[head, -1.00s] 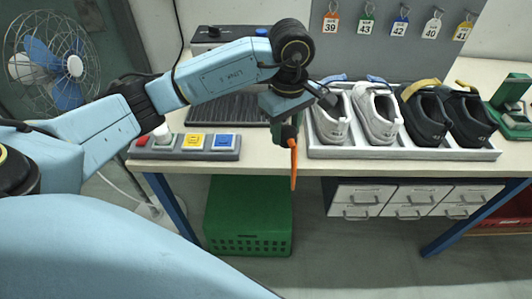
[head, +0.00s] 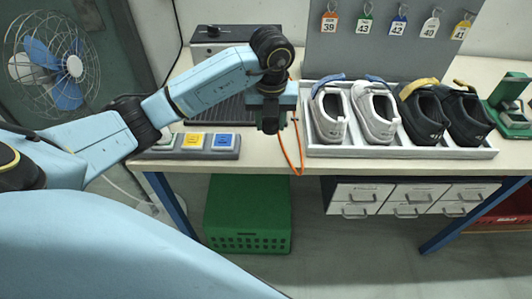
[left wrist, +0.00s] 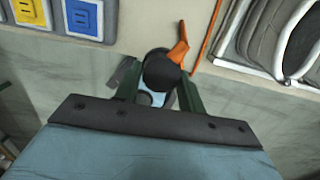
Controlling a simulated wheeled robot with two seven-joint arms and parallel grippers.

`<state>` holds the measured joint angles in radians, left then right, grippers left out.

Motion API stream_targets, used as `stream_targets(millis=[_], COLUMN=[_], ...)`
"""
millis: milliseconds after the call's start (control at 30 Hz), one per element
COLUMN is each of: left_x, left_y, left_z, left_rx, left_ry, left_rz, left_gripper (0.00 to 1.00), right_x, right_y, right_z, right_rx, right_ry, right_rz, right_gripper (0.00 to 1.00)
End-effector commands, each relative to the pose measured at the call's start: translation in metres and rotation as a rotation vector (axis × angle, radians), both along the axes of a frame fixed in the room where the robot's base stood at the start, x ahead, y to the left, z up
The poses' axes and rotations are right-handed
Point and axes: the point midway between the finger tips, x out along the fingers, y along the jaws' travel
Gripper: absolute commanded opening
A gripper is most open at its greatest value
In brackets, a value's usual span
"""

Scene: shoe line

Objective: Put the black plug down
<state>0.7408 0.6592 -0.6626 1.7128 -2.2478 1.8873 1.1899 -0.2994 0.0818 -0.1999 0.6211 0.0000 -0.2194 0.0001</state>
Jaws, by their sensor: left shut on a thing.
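My left gripper (head: 270,125) is over the front edge of the bench, between the button panel and the shoe tray. In the left wrist view, its dark green fingers (left wrist: 158,90) are shut on the black plug (left wrist: 163,70), a rounded dark body. An orange piece (left wrist: 180,45) sticks out from the plug. An orange cable (head: 292,152) hangs in a loop beside the gripper and past the bench edge. In the head view the gripper mostly hides the plug. I cannot tell whether the plug touches the bench. My right gripper is not in view.
The tray (head: 405,153) of shoes stands close to the right. The button panel (head: 190,155) is to the left. A ridged dark mat (head: 225,110) lies behind the gripper. A green crate (head: 247,215) stands on the floor under the bench.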

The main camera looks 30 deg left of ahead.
Motion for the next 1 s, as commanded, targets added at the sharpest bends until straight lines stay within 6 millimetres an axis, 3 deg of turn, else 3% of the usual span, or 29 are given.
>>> stream_targets(millis=[100, 300, 833, 1000], left_x=[0.001, 0.001, 0.001, 0.001], left_y=[0.005, 0.009, 0.010, 0.010], left_z=[-0.002, -0.006, -0.072, -0.100], left_rx=[0.003, 0.005, 0.005, 0.005], left_ry=[-0.002, -0.004, -0.003, -0.003], left_rz=[0.205, 0.384, 0.405, 0.405], left_gripper=[0.00, 0.00, 0.00, 0.00], right_x=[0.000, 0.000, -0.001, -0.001], right_y=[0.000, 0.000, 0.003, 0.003], right_z=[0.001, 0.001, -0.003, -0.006], right_rx=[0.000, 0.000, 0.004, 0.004], right_ry=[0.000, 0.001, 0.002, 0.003], right_rz=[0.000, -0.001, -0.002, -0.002], right_gripper=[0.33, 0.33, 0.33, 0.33])
